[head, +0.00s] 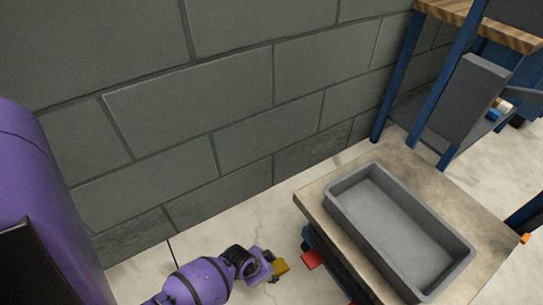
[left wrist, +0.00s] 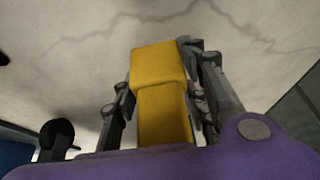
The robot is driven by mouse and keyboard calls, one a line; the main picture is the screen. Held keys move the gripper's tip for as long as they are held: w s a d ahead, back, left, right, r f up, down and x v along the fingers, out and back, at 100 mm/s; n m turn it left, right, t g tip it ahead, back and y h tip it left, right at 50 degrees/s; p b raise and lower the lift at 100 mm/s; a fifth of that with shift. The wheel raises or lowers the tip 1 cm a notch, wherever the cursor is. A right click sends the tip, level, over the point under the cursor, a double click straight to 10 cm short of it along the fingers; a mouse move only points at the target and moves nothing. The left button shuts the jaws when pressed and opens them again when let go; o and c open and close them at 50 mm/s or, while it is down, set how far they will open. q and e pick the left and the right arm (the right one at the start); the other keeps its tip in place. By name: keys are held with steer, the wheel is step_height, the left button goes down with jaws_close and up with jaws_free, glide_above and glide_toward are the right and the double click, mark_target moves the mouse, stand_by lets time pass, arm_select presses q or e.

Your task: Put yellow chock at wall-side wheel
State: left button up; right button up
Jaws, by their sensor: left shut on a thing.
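The yellow chock (head: 281,267) is at the tip of my left gripper (head: 267,269), low between the block wall and the cart (head: 318,203). In the left wrist view the chock (left wrist: 160,95) is a stepped yellow block between the two fingers of the left gripper (left wrist: 158,82), which is shut on it. A dark round part (left wrist: 57,134), perhaps a wheel, shows at the lower left of that view, apart from the chock. In the head view the cart's top hides its wheels. My right gripper is not in view.
A grey tray (head: 447,240) sits on the cart's top. A red part (head: 312,259) sticks out at the cart's near left side, close to the chock. The grey block wall (head: 190,100) runs behind. Bare floor (head: 225,222) lies between wall and cart. A blue-legged bench (head: 398,80) stands at the upper right.

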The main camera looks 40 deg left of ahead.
arm_select(q)
steer(key=shift+w+a+f, duration=0.25)
steer(key=shift+w+f, duration=0.05)
steer(key=shift+f, duration=0.15)
steer(key=shift+w+a+f+b, duration=0.1)
steer(key=shift+w+f+b, duration=0.05)
steer(key=shift+f+b, duration=0.65)
steer(key=shift+w+a+f+b, duration=0.15)
steer(key=shift+f+b, duration=0.4)
steer(key=shift+f, duration=0.45)
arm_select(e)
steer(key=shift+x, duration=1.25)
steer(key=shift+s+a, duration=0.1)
arm_select(q)
steer(key=shift+f, duration=0.15)
steer(key=o, duration=1.3)
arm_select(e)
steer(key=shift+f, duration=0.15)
arm_select(q)
steer(key=shift+o, duration=0.2)
